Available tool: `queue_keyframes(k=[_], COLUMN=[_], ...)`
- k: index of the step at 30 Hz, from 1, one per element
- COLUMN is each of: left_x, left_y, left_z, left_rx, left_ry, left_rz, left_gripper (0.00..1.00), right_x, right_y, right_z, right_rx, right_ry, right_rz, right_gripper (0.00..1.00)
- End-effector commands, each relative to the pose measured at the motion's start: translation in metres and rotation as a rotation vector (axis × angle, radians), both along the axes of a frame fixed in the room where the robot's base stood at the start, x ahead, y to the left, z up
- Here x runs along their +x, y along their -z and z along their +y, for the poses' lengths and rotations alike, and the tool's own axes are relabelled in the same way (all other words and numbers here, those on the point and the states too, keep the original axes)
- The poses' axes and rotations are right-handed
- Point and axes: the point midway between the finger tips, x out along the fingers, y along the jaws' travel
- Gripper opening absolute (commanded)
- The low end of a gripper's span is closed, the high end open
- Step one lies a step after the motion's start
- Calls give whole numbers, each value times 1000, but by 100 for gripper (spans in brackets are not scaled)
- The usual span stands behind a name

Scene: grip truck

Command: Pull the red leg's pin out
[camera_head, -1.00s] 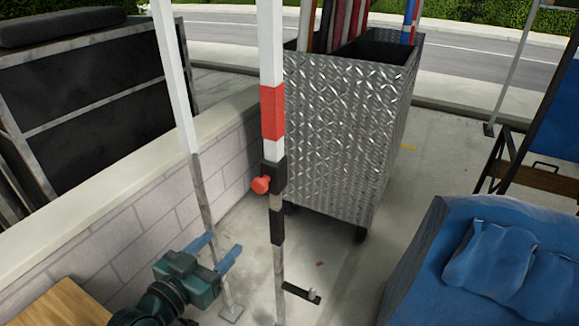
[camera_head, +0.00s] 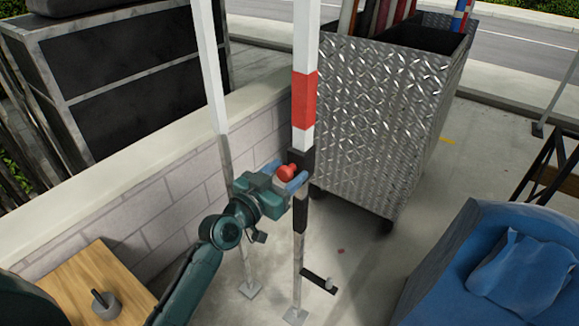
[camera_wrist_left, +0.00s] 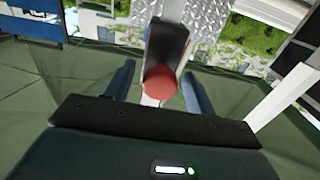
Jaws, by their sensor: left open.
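The red-banded leg (camera_head: 304,98) stands upright in the middle of the head view, white above and grey below. A black collar (camera_head: 303,157) sits on it, and the red pin knob (camera_head: 286,173) sticks out from the collar toward the left. My left gripper (camera_head: 284,176) is open, with its blue fingers on either side of the knob. In the left wrist view the red knob (camera_wrist_left: 160,82) shows between the two open fingers, with a gap on each side, and the black collar (camera_wrist_left: 168,48) is behind it. My right gripper is in neither view.
A second white and grey leg (camera_head: 212,80) stands just left, before a low block wall (camera_head: 150,215). A diamond-plate metal cart (camera_head: 385,120) stands behind right. A blue-covered load (camera_head: 490,265) is at lower right. A wooden board (camera_head: 85,275) lies at lower left.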

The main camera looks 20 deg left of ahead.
Motion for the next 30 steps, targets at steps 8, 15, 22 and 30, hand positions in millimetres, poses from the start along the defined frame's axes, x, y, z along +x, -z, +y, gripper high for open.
queue_keyframes(k=[8, 15, 22, 30], left_x=[17, 17, 17, 16], left_y=[0, 0, 0, 0], left_z=[-6, -6, -6, -6], left_rx=[0, 0, 0, 0], left_ry=[-1, 0, -1, 0], left_rz=[-1, 0, 0, 0], left_gripper=[55, 54, 35, 13], right_x=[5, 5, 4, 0], right_y=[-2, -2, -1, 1], right_z=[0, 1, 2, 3], right_rx=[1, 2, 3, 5], right_ry=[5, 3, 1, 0], right_rz=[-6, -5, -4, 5], right_gripper=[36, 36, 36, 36])
